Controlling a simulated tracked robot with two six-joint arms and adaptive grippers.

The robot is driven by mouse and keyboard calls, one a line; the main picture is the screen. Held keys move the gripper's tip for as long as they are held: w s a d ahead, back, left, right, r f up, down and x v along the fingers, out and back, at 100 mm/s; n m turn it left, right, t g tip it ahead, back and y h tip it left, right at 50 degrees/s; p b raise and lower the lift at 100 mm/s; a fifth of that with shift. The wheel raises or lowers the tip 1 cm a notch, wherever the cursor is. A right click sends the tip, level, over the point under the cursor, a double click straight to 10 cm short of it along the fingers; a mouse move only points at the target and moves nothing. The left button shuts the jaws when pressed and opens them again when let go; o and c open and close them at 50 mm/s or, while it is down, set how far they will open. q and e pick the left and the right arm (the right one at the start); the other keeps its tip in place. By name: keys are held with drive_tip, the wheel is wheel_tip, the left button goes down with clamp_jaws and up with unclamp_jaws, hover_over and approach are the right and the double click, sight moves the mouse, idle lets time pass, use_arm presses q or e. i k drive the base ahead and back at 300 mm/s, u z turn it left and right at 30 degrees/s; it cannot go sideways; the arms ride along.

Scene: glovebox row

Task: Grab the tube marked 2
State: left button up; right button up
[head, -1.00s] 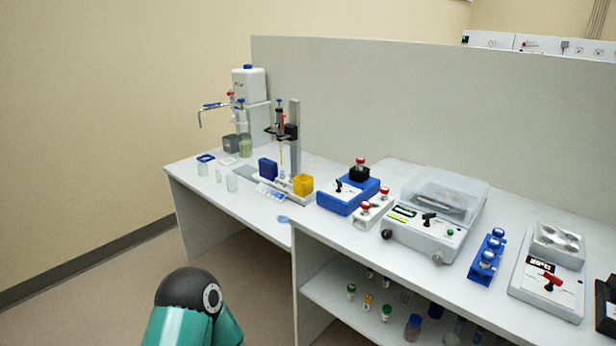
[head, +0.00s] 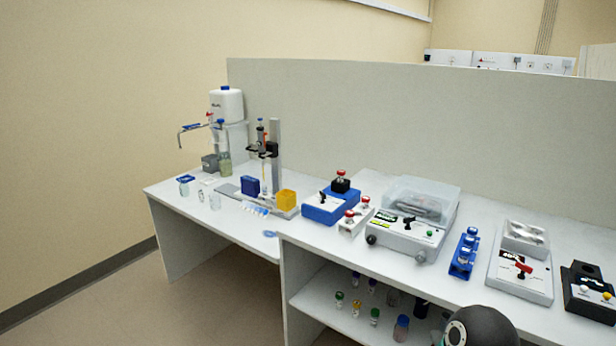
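No number is legible on any tube, so I cannot tell which one is marked 2. Several tubes with blue and white caps (head: 472,232) stand in a blue rack (head: 461,269) on the right part of the bench. Red-topped tubes (head: 349,213) stand in a small white block (head: 354,228) near the middle, and another red-topped piece (head: 342,173) sits on a black block behind. Small tubes with green, yellow and purple caps (head: 375,313) stand on the shelf below. Neither gripper is in view; only a dark rounded part of my arm shows at the bottom right.
A blue device (head: 330,207), a clear-lidded machine (head: 407,235), a flat unit with a red handle (head: 520,278) and a black unit (head: 590,292) crowd the bench (head: 365,262). A divider wall (head: 420,125) stands behind. Floor is open at the lower left.

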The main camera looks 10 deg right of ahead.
sight(341, 175)
drive_tip(key=u, duration=0.1)
drive_tip(key=i, duration=1.2)
drive_tip(key=z, duration=0.6)
